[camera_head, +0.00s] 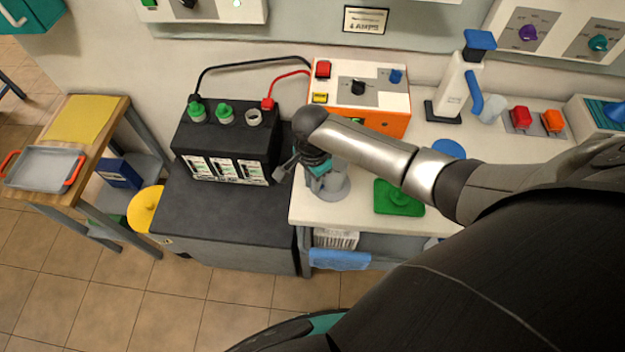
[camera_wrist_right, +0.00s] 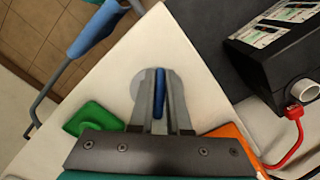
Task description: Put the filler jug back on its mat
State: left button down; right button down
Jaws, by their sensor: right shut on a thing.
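My right gripper (camera_head: 318,172) is low over the left front of the white bench. In the right wrist view its fingers (camera_wrist_right: 160,108) are shut on a slim blue handle (camera_wrist_right: 159,92), which I take for the filler jug's. A pale grey round shape (camera_head: 338,188) lies just below the fingers; it also shows in the wrist view (camera_wrist_right: 136,86). I cannot tell whether this is the jug's body or a mat, nor whether the jug touches the bench. A round blue mat-like disc (camera_head: 449,148) lies farther right, partly behind my arm. My left gripper is not in view.
A black battery (camera_head: 225,143) with green caps stands left of the gripper. An orange-and-white charger (camera_head: 360,90) is behind it, joined by red and black leads. A white dispenser (camera_head: 455,88) stands farther back. The bench's front-left corner is close.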

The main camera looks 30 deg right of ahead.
jog(key=c, duration=0.8)
grip_release()
notch_tip(320, 180, up, 15)
jog(key=p, duration=0.2)
jog(key=shift+r, duration=0.15)
jog(key=shift+a, duration=0.1)
